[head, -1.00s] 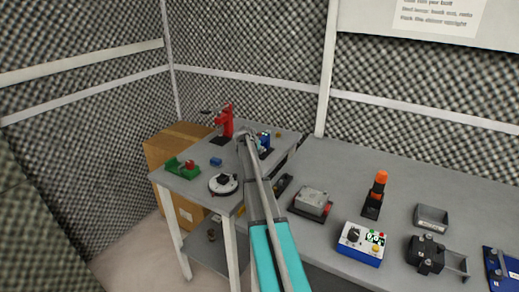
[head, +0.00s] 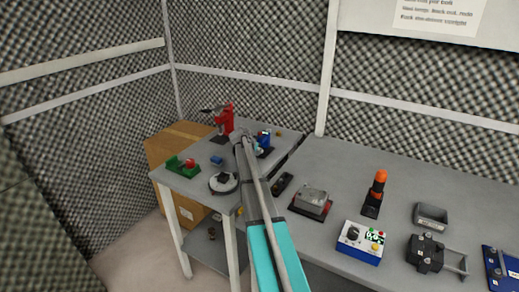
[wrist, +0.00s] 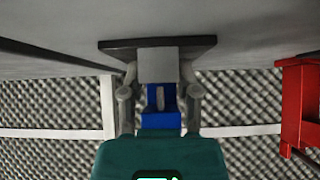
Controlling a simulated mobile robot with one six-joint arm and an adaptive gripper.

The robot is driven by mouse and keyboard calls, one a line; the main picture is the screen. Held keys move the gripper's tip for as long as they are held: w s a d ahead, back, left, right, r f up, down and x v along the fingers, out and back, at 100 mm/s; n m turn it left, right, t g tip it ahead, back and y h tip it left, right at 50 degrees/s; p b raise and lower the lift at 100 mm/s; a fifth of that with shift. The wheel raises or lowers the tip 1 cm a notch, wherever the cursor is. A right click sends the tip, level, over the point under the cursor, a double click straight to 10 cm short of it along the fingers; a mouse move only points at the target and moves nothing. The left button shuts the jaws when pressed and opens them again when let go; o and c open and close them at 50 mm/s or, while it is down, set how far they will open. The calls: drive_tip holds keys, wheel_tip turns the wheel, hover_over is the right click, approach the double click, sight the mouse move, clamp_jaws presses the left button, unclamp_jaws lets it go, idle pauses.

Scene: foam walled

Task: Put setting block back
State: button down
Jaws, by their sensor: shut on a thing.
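My gripper (wrist: 158,80) is shut on a plain grey block, which I take to be the setting block (wrist: 158,65), with one finger on each side of it in the wrist view. Behind or under the block is a blue fixture (wrist: 152,119) on a dark base plate (wrist: 205,43). Whether the block touches the fixture or the plate I cannot tell. In the head view my gripper (head: 238,136) is over the back of the left table, beside the blue fixture (head: 265,141); the block is not clear there.
A red press-like tool (head: 225,119) stands close by and shows at the right of the wrist view (wrist: 297,105). A round white-topped device (head: 223,183), a green fixture (head: 182,167) and a small blue block (head: 216,160) share the left table (head: 199,186).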

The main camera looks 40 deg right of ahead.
drive_tip(key=shift+s+a, duration=0.2)
drive_tip(key=shift+a, duration=0.2)
drive_tip(key=shift+c, duration=1.3)
unclamp_jaws()
drive_tip(key=shift+r, duration=0.1)
